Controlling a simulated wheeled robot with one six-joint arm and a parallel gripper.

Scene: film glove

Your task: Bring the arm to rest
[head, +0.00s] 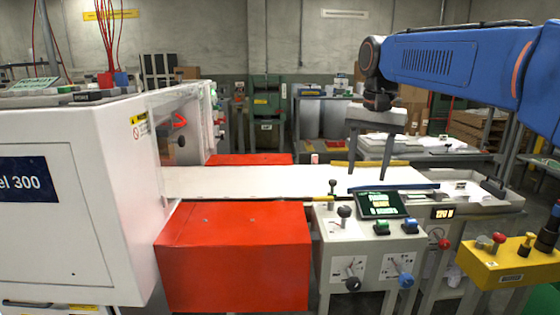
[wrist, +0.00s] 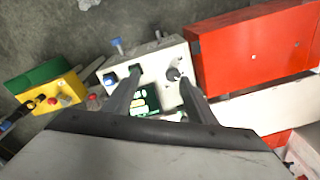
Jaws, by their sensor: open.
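My gripper (head: 369,170) hangs from my blue arm at the upper right of the head view, with its fingers pointing down. The two fingers are spread apart with nothing between them. In the head view they show in front of the white conveyor surface (head: 255,181), behind the grey control box (head: 368,243) with its small dark screen (head: 380,204). In the wrist view my gripper (wrist: 157,72) is open over the control box (wrist: 157,58), and the screen (wrist: 146,97) shows between the fingers. Whether the fingertips touch anything is hard to tell.
A red block (head: 235,255) stands beside the conveyor, and a large white machine (head: 75,195) fills the left. A yellow control box (head: 508,263) with knobs is at the lower right. A grey tray (head: 480,192) lies at the conveyor's right end. Levers and knobs stick up from the control box.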

